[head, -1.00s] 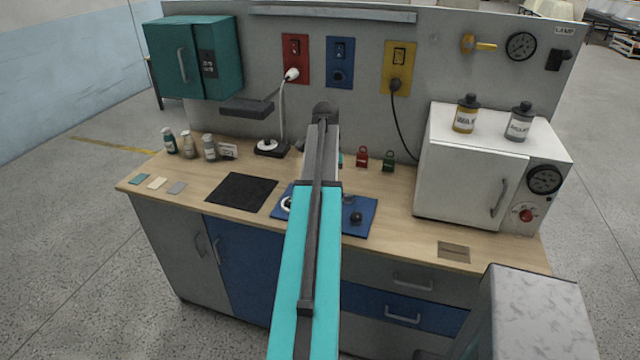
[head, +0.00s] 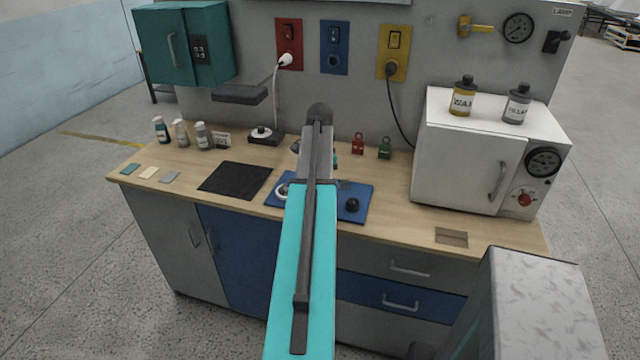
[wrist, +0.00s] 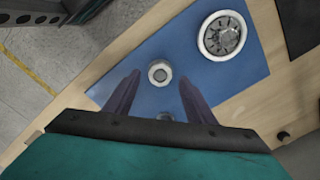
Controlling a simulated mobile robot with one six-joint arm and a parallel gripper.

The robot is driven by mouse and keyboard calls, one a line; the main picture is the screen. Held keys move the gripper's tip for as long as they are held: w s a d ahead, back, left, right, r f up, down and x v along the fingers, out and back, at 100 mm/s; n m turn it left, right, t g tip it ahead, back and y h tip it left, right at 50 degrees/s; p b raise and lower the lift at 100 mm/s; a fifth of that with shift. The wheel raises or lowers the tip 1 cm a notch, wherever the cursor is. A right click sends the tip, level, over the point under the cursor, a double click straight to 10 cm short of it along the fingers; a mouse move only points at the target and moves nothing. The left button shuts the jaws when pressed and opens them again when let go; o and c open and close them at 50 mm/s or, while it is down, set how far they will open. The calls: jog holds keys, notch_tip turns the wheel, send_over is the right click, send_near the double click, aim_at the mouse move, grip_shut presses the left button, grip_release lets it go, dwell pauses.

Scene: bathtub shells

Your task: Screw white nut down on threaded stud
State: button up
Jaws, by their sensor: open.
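In the wrist view, a small white ring with a grey round centre (wrist: 160,73), looking like the white nut, is on the blue mat (wrist: 200,85). My gripper (wrist: 159,78) is open, with one dark finger on each side of the ring and a gap between. I cannot tell whether the grey centre is the threaded stud, or how high the fingers are above the mat. A small pale round shape (wrist: 166,117) lies nearer the palm, partly hidden. In the head view, my arm hides the nut and fingers; the blue mat (head: 330,211) shows on both sides.
A white-rimmed round dish (wrist: 223,36) sits on the blue mat beside the gripper. A black knob (head: 352,204) is at the mat's right part. A black mat (head: 235,181) lies left, and a white oven (head: 465,165) stands right. Small bottles (head: 181,133) stand at the back left.

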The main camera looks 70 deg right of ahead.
jog(key=shift+f, duration=1.1)
dwell(1.0)
jog(key=shift+c, duration=0.3)
jog(key=c, duration=1.1)
jog(key=shift+m, duration=0.3)
jog(key=m+p, duration=0.2)
jog(key=m, duration=0.3)
jog(key=shift+m, duration=0.3)
jog(key=shift+m+p, duration=0.55)
jog(key=shift+m, duration=2.95)
